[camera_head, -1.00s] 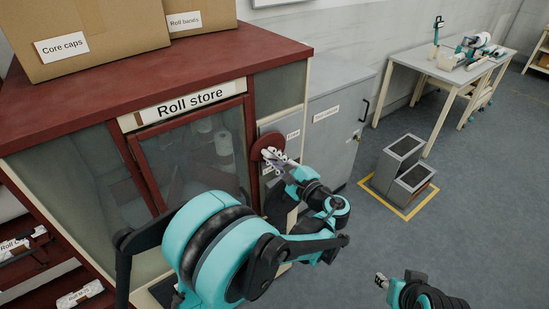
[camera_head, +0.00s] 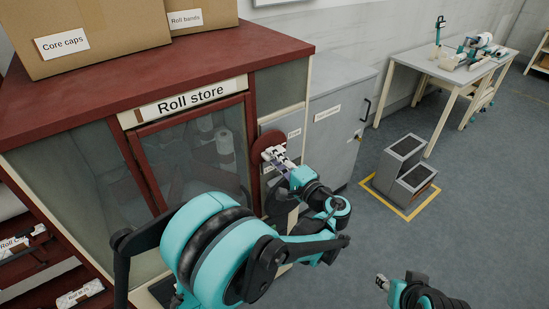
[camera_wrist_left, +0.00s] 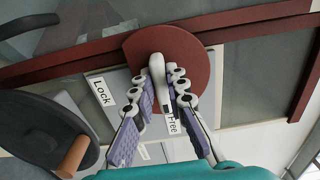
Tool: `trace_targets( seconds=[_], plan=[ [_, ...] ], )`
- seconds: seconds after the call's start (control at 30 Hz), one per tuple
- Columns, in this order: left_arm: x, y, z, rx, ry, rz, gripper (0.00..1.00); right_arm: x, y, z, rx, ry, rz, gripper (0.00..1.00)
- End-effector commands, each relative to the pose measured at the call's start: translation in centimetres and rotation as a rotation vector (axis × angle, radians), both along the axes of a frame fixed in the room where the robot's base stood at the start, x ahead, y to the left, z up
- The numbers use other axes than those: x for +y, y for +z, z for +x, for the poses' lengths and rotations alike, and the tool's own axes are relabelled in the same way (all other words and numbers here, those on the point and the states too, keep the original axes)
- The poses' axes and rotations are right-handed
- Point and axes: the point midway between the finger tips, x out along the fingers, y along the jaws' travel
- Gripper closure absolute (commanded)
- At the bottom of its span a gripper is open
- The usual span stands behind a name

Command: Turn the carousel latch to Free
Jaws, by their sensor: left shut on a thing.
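The carousel latch is a round dark-red disc (camera_wrist_left: 183,52) with a pale lever (camera_wrist_left: 158,72), on the front of the roll store (camera_head: 190,98). The disc (camera_head: 262,146) is partly hidden by my gripper in the head view. My left gripper (camera_wrist_left: 168,95) is shut on the lever, one finger on each side. In the left wrist view the lever points down toward the "Free" label (camera_wrist_left: 172,124), partly covered by a finger; the "Lock" label (camera_wrist_left: 101,90) is off to the left. My left gripper also shows in the head view (camera_head: 273,154). My right gripper (camera_head: 381,282) is low and away from the latch, its jaws unclear.
A glazed door (camera_head: 190,160) is left of the latch. A grey cabinet (camera_head: 335,130) stands to the right. Cardboard boxes (camera_head: 95,35) sit on top of the store. A grey step stool (camera_head: 405,165) stands on the floor, with clear floor around it.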

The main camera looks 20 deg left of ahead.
Motion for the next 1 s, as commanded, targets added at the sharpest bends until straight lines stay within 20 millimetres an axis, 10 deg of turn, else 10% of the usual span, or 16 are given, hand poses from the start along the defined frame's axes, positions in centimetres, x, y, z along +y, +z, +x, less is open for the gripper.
trace_targets(
  seconds=[0.4,0.5,1.0],
  plan=[
    [0.0,-0.1,0.0,-0.006,0.001,-0.009,1.00,0.0,0.0,0.0,0.000,0.000,0.000,0.60],
    [0.0,-0.1,0.0,-0.005,0.000,-0.008,0.66,0.0,0.0,0.0,0.000,0.000,0.000,0.60],
    [-1.8,-0.1,-1.2,-0.006,-0.004,-0.006,0.66,0.0,0.0,0.0,0.000,0.000,0.000,0.60]
  ],
)
